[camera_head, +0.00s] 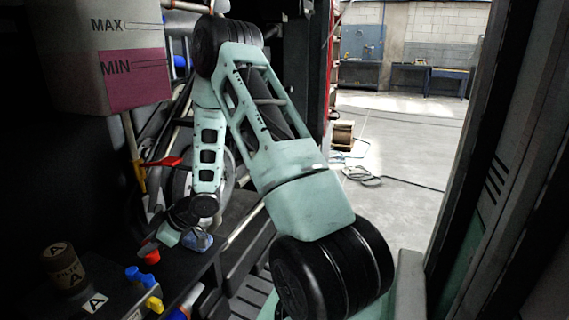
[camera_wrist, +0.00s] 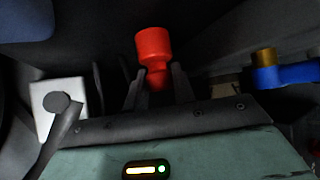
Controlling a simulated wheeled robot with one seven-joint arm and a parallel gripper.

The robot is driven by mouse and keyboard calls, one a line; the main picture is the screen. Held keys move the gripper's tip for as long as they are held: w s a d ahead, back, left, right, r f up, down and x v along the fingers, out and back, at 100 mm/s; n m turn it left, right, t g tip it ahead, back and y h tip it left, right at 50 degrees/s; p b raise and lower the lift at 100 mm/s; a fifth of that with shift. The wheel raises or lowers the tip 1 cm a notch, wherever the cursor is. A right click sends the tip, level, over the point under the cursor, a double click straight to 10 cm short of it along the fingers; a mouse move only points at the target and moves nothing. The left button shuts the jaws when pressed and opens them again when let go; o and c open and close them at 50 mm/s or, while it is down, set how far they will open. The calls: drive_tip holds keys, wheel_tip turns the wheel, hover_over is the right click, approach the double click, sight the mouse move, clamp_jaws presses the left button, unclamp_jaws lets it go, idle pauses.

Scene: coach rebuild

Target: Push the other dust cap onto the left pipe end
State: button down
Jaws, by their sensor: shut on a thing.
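A red dust cap (camera_wrist: 153,47) stands upright between the two dark fingers of my gripper (camera_wrist: 158,82) in the wrist view. The fingers are shut on its narrower lower part, and its wider end sticks up above them. In the head view a red cap-like piece (camera_head: 149,254) shows at the end of my arm, over the dark ledge. A blue pipe piece (camera_wrist: 285,75) with a brass-coloured end (camera_wrist: 264,57) lies right of the gripper in the wrist view, apart from the cap. I cannot tell which pipe end is the left one.
On the ledge are blue and yellow fittings (camera_head: 147,284) and a brown filter can (camera_head: 63,267). A reservoir (camera_head: 105,55) marked MAX and MIN hangs at upper left, with a red lever (camera_head: 162,162) below it. Open floor (camera_head: 400,150) lies beyond the doorway.

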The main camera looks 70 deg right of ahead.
drive_tip(key=shift+r+p, duration=2.4)
drive_tip(key=shift+r, duration=0.2)
drive_tip(key=shift+s+d, duration=0.1)
